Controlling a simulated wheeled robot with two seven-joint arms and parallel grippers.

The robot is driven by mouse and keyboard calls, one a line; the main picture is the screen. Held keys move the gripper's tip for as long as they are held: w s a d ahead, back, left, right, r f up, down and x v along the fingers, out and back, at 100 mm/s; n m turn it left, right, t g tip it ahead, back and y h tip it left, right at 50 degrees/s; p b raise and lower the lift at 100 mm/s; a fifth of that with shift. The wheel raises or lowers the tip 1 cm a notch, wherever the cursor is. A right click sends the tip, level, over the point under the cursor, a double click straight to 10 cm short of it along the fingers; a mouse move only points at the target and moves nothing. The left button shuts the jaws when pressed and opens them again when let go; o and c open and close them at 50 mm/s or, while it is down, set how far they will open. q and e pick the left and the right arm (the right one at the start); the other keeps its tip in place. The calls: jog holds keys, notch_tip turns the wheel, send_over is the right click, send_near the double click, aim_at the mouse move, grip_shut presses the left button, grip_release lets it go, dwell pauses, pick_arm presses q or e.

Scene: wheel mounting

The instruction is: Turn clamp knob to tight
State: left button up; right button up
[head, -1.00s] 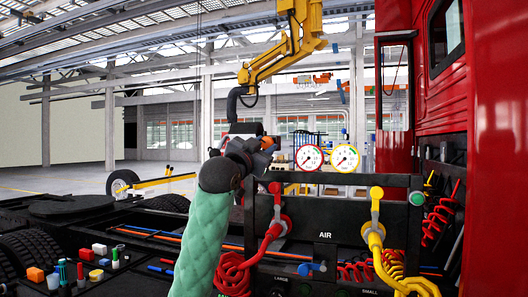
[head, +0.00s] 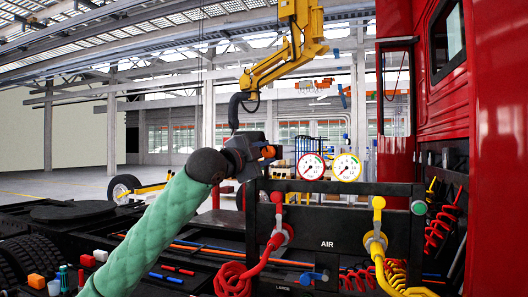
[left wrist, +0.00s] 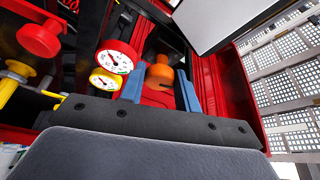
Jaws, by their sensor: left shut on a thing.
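An orange knob, apparently the clamp knob (left wrist: 160,76), shows in the left wrist view, with a dark slot across its lower part. The two blue fingers of my left gripper (left wrist: 160,88) stand on either side of it, closed on it. In the head view, my left gripper (head: 262,153) is behind the black panel's top left corner, at the end of my green-sleeved arm. A bit of orange shows there, but the fingers and their contact are too small to make out. My right gripper is in neither view.
The black AIR panel (head: 342,226) carries red and yellow hose couplings. A red-rimmed gauge (head: 311,167) and a yellow-rimmed gauge (head: 347,167) stand above it. The red truck cab (head: 497,120) closes the right side. Small tools and blocks (head: 62,280) lie at lower left.

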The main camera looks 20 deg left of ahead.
pick_arm(q)
jog(key=shift+r+m+g+p, duration=0.25)
jog(key=shift+m+p, duration=0.4)
jog(key=shift+m, duration=0.35)
jog(key=shift+f+m+g+p, duration=0.1)
jog(key=shift+m+g+p, duration=0.2)
jog(key=shift+m, duration=0.3)
jog(key=shift+f, duration=0.1)
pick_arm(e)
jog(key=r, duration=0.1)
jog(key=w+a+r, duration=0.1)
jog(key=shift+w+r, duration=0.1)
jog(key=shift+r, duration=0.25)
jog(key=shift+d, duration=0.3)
pick_arm(q)
jog(key=o, duration=0.9)
jog(key=shift+d, duration=0.1)
jog(key=shift+o, duration=0.2)
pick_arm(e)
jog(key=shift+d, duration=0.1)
pick_arm(q)
jog(key=shift+s, duration=0.15)
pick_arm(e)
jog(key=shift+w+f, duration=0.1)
